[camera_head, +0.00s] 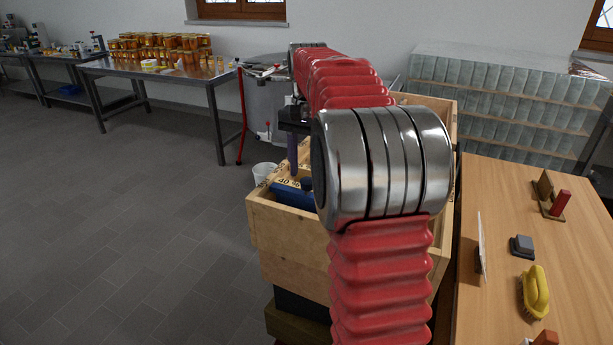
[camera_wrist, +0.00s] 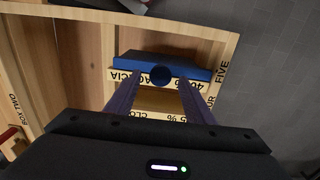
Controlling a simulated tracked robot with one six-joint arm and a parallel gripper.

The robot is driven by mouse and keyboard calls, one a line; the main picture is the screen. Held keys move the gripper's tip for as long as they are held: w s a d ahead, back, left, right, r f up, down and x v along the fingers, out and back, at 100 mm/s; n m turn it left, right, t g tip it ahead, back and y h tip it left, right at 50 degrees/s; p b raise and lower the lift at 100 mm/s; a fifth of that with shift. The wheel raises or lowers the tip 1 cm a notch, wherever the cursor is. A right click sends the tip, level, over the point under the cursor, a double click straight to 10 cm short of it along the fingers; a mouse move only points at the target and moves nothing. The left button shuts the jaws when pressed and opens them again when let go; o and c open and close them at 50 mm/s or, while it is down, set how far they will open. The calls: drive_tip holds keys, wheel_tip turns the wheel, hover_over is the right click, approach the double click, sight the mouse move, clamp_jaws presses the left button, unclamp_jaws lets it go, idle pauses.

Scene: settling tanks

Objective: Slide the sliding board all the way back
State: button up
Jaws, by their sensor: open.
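The likely sliding board is a blue board (camera_wrist: 195,68) with a round dark blue knob (camera_wrist: 161,75) on its front, inside an open wooden box (camera_wrist: 222,36). In the head view the blue board (camera_head: 291,196) shows at the box's near left corner, partly hidden by my arm. My gripper (camera_wrist: 160,84) is open. In the wrist view its two purple fingers lie to the left and right of the knob, apart from it; I cannot tell how deep they reach. In the head view a finger (camera_head: 292,158) points down above the board.
Printed wooden strips, one reading ACACIA (camera_wrist: 128,77), lie by the board. A wooden table (camera_head: 500,230) with a yellow brush (camera_head: 535,291) stands right of the box. A white bucket (camera_head: 264,172) stands behind left. The tiled floor on the left is clear.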

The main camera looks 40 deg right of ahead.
drive_tip(key=shift+f, duration=1.25)
drive_tip(key=shift+c, duration=0.3)
clamp_jaws()
